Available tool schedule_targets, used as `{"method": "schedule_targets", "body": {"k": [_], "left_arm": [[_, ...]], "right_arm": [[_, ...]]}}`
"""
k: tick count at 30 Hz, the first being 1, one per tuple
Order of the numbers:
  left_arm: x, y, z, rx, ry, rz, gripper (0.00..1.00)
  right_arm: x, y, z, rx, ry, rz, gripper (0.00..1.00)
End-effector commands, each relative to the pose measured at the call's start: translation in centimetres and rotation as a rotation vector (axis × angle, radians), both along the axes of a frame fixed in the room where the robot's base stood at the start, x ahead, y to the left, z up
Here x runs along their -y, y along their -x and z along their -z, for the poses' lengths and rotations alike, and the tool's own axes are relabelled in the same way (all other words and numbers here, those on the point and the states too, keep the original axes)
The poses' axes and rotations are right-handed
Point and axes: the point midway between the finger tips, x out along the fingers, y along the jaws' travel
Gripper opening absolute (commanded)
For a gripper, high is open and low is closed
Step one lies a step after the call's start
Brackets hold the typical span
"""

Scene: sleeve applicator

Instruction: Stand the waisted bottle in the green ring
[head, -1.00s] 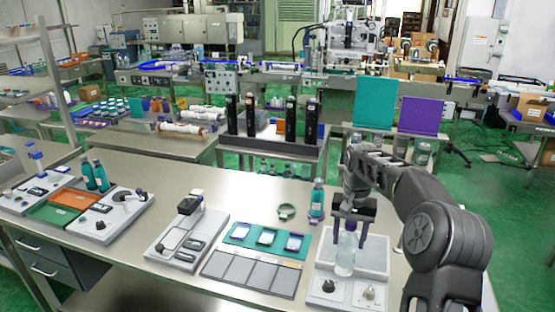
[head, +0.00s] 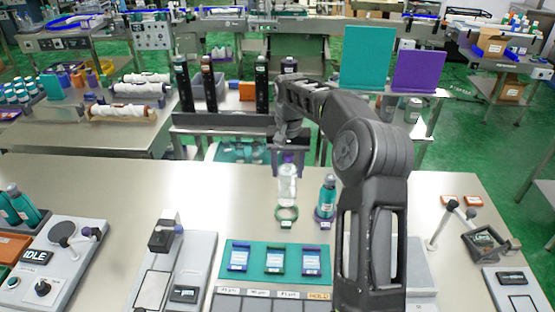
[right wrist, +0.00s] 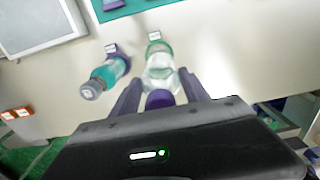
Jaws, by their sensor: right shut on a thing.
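The clear waisted bottle (head: 287,186) with a purple cap is upright in the jaws of my right gripper (head: 287,158). In the right wrist view the bottle (right wrist: 160,78) lies between the two purple fingers of the gripper (right wrist: 162,98). The green ring (head: 286,222) is on the table right below the bottle's base; it also shows in the right wrist view (right wrist: 154,38). The base overlaps the ring's far side in the head view. I cannot tell whether the base is inside the ring or just above it. My left gripper is not in view.
A teal bottle (head: 328,192) stands in a purple ring (head: 323,222) close to the right of the green ring. A teal tray (head: 258,246) with several small cases lies in front. Bare table is free left of the green ring.

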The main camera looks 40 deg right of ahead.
Motion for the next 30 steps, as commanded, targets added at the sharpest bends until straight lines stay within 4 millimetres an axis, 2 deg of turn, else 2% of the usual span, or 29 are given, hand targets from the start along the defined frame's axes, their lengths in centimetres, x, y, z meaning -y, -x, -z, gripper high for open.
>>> {"method": "schedule_targets", "body": {"k": [9,21,30], "left_arm": [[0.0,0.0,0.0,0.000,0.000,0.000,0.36],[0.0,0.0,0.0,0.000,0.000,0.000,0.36],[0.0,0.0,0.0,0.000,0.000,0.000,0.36]], "right_arm": [[0.0,0.0,0.1,0.001,0.000,0.000,0.00],[0.0,0.0,2.1,0.001,0.000,0.000,0.00],[0.0,0.0,2.2,0.001,0.000,0.000,0.00]]}}
